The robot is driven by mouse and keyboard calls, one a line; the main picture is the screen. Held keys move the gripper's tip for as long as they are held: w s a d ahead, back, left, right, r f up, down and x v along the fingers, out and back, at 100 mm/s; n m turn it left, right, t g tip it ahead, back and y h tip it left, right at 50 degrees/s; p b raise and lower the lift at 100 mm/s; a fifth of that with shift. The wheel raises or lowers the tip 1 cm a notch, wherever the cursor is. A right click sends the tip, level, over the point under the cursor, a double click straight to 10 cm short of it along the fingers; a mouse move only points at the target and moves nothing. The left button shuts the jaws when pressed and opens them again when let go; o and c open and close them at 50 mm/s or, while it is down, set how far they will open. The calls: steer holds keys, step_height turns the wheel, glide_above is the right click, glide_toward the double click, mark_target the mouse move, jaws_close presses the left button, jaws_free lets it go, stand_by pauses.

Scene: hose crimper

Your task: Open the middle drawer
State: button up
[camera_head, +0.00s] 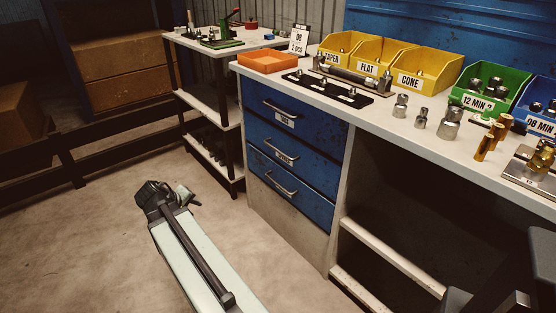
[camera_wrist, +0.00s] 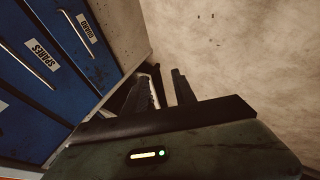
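The blue drawer unit under the bench has three stacked drawers, all closed. The middle drawer (camera_head: 300,170) has a silver bar handle (camera_head: 280,153) and a white label. In the wrist view the middle drawer (camera_wrist: 50,85) shows tilted at the left, labelled SPARES, with its handle (camera_wrist: 33,64) in plain view. My gripper (camera_head: 186,194) is low in front of the drawer unit, to its left, apart from the handle. In the wrist view my gripper (camera_wrist: 168,78) has its two dark fingers spread with nothing between them, pointing past the drawer unit's edge.
The top drawer (camera_head: 315,120) and bottom drawer (camera_head: 300,195) have similar handles. A shelf rack (camera_head: 205,90) stands left of the drawers. Open shelves (camera_head: 385,255) lie to their right. The bench top (camera_head: 385,110) holds bins and fittings. The floor (camera_head: 110,215) in front is clear.

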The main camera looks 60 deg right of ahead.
steer(key=s+d+r+h+b, duration=0.1)
steer(key=s+d+h+b, duration=0.15)
steer(key=d, duration=0.75)
steer(key=s+d+r+h+b, duration=0.1)
steer(key=s+d+r+h, duration=0.2)
steer(key=d, duration=0.8)
steer(key=n+h+b, duration=0.2)
steer(key=h, duration=0.1)
glide_toward(277, 150)
steer(key=x, duration=0.3)
steer(key=shift+g, duration=0.3)
steer(key=d, duration=0.2)
steer(key=d+f, duration=0.1)
steer(key=d, duration=0.2)
steer(key=w+d, duration=0.1)
steer(key=d, duration=0.1)
steer(key=shift+w+d+f+b, duration=0.15)
steer(key=shift+f+b, duration=0.2)
steer(key=shift+b, duration=0.05)
jaws_close()
